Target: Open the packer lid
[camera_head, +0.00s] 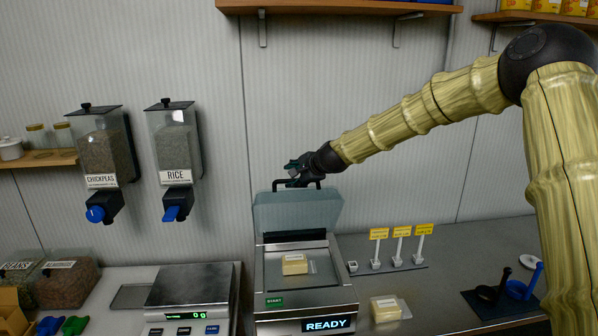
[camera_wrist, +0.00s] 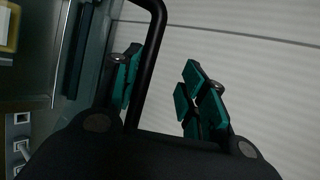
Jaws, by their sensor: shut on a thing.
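The packer (camera_head: 300,265) stands on the counter with its screen reading READY. Its clear bluish lid (camera_head: 297,212) is raised, standing steeply up at the back, with a black bar handle (camera_head: 318,184) along its top edge. My gripper (camera_head: 298,174) is at the handle and shut on it. In the wrist view, the handle (camera_wrist: 150,50) passes between the green fingertips of my gripper (camera_wrist: 163,88). A wrapped yellowish block (camera_head: 294,264) lies in the open packer bed. The exact contact at the fingers is partly hidden by the gripper body.
A scale (camera_head: 190,288) stands left of the packer. Another wrapped block (camera_head: 386,308) and a small rack with yellow tags (camera_head: 398,250) are to the right. Chickpea (camera_head: 103,150) and rice (camera_head: 176,145) dispensers hang on the wall at left. A shelf (camera_head: 340,8) runs above.

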